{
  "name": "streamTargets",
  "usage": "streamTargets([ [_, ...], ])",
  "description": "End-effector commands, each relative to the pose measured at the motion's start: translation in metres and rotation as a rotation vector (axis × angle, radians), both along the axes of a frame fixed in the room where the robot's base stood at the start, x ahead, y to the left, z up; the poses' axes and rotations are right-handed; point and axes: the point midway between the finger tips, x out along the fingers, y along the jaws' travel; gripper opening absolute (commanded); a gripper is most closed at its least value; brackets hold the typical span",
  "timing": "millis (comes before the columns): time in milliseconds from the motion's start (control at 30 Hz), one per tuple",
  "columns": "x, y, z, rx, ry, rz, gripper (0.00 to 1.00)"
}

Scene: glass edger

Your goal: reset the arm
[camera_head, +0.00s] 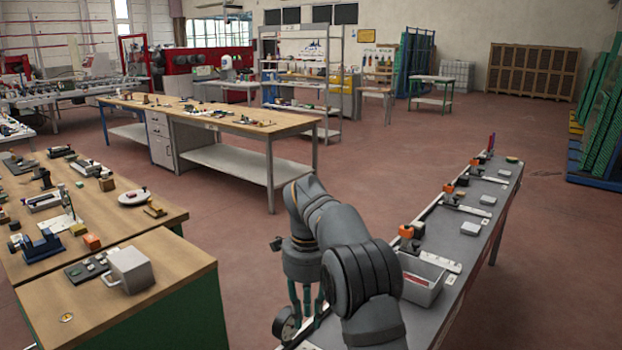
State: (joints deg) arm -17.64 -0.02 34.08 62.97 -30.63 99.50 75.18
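My arm reaches into the lower middle of the head view and bends over the left edge of the long grey bench (466,232). My gripper (306,300) hangs from its end and points down. Thin teal finger parts show below its dark body. The fingertips are low in the picture and partly hidden by the arm, so I cannot tell whether they are open or shut. I see nothing clearly held. A round dial gauge (287,325) shows just left of the fingers; whether it touches them is unclear.
A grey bin (422,279) stands on the grey bench right of my arm, with orange-topped tools (406,232) and small grey blocks beyond. A wooden workbench with a metal box (131,269) is at left. Another long table (215,115) stands behind. The red floor between is clear.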

Motion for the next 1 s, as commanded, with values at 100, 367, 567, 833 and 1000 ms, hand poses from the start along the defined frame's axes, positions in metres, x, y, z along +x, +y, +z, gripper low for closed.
streamTargets([
  [100, -0.002, 0.000, -0.022, -0.002, 0.010, 0.000, 0.24],
  [367, -0.003, 0.000, -0.075, -0.002, 0.011, -0.001, 0.24],
  [567, -0.002, 0.000, -0.112, -0.001, 0.008, -0.001, 0.24],
  [833, -0.001, -0.001, -0.110, -0.001, 0.005, 0.189, 0.24],
  [1000, -0.001, -0.001, -0.113, -0.001, 0.004, 0.220, 0.24],
])
